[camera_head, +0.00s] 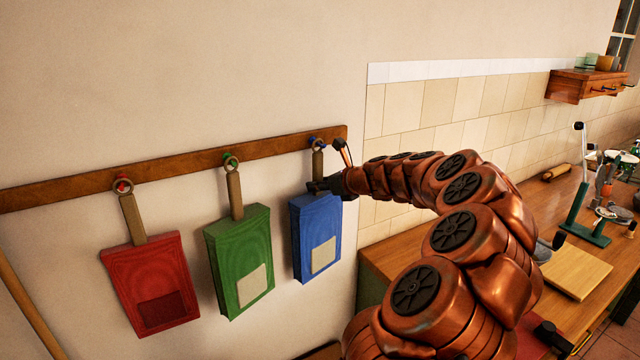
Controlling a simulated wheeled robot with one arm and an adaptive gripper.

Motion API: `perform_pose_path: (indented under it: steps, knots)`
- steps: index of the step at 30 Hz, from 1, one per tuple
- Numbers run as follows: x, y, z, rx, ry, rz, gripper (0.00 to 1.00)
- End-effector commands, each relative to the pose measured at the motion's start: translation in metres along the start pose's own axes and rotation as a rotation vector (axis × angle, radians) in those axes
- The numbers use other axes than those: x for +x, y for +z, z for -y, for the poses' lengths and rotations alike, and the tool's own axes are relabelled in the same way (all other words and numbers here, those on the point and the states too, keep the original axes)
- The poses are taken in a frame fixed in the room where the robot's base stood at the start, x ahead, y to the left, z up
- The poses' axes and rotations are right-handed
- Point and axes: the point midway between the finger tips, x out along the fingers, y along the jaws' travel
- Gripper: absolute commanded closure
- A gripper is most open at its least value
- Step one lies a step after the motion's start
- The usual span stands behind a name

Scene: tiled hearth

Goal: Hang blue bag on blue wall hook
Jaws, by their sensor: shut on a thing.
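The blue bag (316,222) hangs upright against the wall at the right end of a wooden rail, with a pale patch on its front. Its tan strap ends in a ring at the blue wall hook (312,140); the ring looks to be at the hook, but I cannot tell whether the hook passes through it. My gripper (322,186) comes in from the right and is shut on the blue bag at the base of its strap. My gripper hides part of the strap and the bag's top edge.
A green bag (238,243) and a red bag (150,275) hang from the rail (75,187) to the left. A wooden counter (390,262) with a board (568,268) and a green stand (584,222) is at right. A small shelf (575,88) is on the tiled wall.

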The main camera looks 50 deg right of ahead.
Motion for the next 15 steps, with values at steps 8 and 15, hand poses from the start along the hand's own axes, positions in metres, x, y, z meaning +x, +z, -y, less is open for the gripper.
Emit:
perform_pose_path:
  steps: [8, 15]
  knots:
    - [-0.0002, 0.0003, 0.0002, 0.0, -0.001, 0.0, 1.0]
    - [-0.0001, 0.0002, 0.0001, 0.0, -0.001, 0.0, 0.51]
